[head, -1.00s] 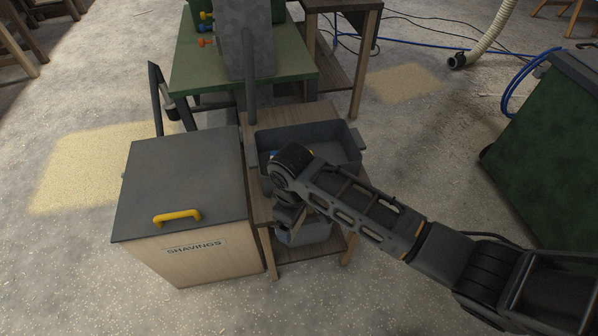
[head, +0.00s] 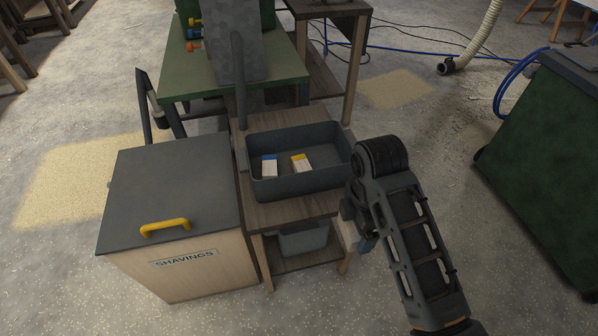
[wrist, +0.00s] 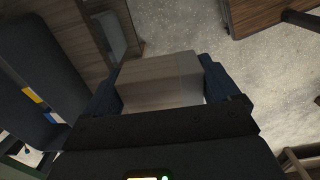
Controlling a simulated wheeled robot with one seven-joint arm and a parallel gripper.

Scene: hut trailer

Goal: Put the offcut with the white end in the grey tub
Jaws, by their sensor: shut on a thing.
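My gripper (head: 356,236) is shut on a pale wooden offcut (head: 346,234), to the right of the workstand and above the floor. In the wrist view the offcut (wrist: 155,82) sits between the two dark fingers, and a slightly paler band shows at its right end; its colour is dim there. A small grey tub (head: 303,239) stands on the stand's lower shelf, partly hidden under the top. A larger dark grey bin (head: 310,187) stands on the stand's top. In it lie an offcut with a blue end (head: 269,167) and one with a yellow end (head: 301,162).
A shavings box (head: 177,216) with a yellow handle stands left of the stand. A green bench (head: 279,80) is behind. A dark green cabinet (head: 545,160) stands at right. Floor between stand and cabinet is clear.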

